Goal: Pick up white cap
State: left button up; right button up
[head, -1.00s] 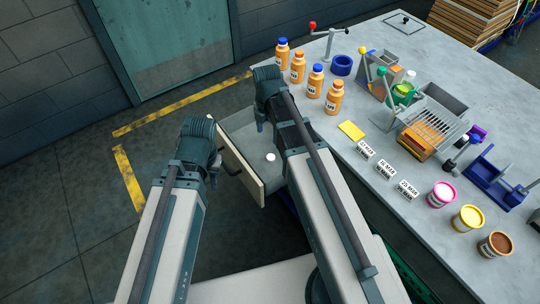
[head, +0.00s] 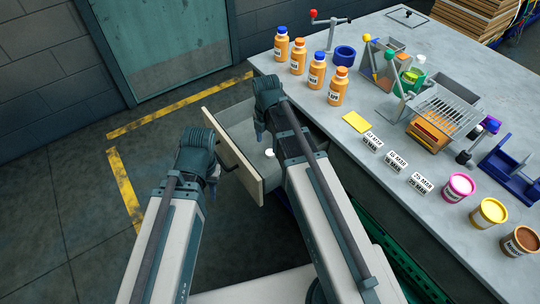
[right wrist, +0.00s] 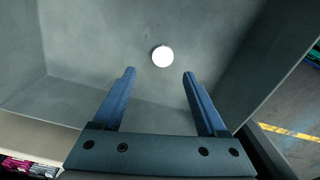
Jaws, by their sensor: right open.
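The white cap (head: 269,152) lies inside the open drawer (head: 238,131), partly hidden by my right arm in the head view. In the right wrist view the round white cap (right wrist: 162,56) sits on the grey drawer floor, beyond the fingertips and between their lines. My right gripper (right wrist: 159,73) is open and empty, pointing into the drawer and apart from the cap. It also shows in the head view (head: 259,132). My left gripper (head: 213,179) is beside the drawer's front panel near its dark handle (head: 230,168); its fingers are mostly hidden, so contact is unclear.
The drawer's front panel (head: 240,162) and side walls surround the cap. The grey worktop (head: 315,112) stands right of the drawer, with orange bottles (head: 338,86), label blocks (head: 396,164) and a pink-topped tub (head: 458,187). Open floor (head: 60,170) lies to the left.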

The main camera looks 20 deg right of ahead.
aim_at(270, 152)
jog(key=f+b, duration=0.2)
jog(key=d+f+b, duration=0.1)
jog(key=f+b, duration=0.2)
jog(key=shift+w+f, duration=0.1)
grip_shut()
dwell(0.3)
